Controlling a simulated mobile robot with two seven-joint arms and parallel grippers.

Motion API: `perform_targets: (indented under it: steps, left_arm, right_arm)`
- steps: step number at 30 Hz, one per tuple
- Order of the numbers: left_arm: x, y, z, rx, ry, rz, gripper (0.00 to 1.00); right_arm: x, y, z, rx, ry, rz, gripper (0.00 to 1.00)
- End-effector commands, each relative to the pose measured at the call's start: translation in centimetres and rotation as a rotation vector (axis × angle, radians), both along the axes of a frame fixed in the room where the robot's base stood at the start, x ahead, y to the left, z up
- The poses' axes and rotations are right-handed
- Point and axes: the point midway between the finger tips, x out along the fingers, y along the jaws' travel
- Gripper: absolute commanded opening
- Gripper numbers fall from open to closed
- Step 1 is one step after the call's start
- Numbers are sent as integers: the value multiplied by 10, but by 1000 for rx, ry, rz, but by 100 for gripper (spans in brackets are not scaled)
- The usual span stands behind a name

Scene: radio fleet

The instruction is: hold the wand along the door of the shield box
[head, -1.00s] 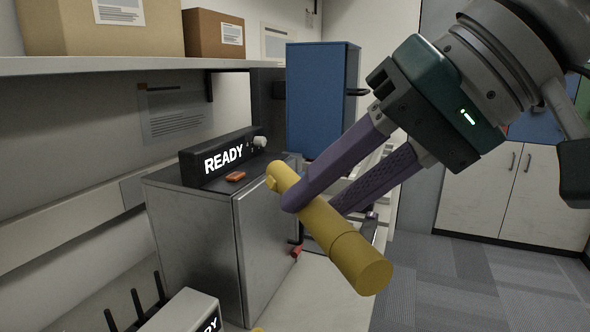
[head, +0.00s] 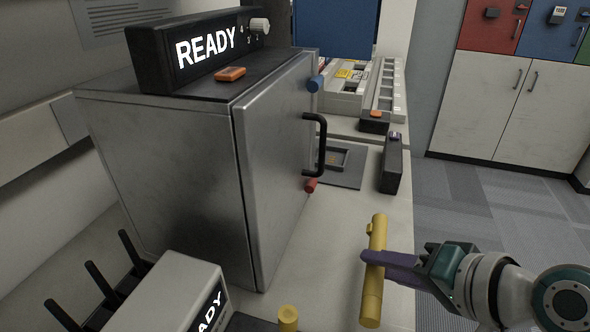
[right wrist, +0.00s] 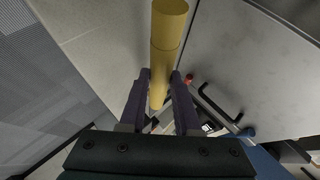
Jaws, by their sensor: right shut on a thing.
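The yellow wand (head: 373,290) is upright, slightly tilted, in my right gripper (head: 374,258), which is shut on it. In the right wrist view the wand (right wrist: 168,45) stands between the purple fingers of the gripper (right wrist: 160,88). The metal shield box (head: 170,150) stands on the bench with its door (head: 275,150) closed, a black handle (head: 320,145) on the door's right side. The wand is to the right of the door and apart from it in the head view. The door also shows in the right wrist view (right wrist: 255,55). My left gripper is not in view.
A black READY display (head: 200,48) and an orange item (head: 230,74) sit on the box. A white READY unit (head: 185,290) with antennas stands in front, by a yellow-topped object (head: 288,316). A black device (head: 391,165) lies behind the wand.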

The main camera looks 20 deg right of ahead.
Motion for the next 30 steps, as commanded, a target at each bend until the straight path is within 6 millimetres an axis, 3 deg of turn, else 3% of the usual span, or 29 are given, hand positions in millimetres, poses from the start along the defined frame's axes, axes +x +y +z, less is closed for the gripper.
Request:
perform_targets:
  steps: [5, 21, 30]
  left_arm:
    - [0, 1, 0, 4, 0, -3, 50]
    - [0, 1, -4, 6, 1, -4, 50]
    - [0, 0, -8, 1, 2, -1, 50]
  right_arm:
    - [2, 3, -2, 5, -4, -10, 0]
    - [35, 52, -2, 5, -4, -8, 0]
    - [47, 69, -2, 4, -4, -9, 0]
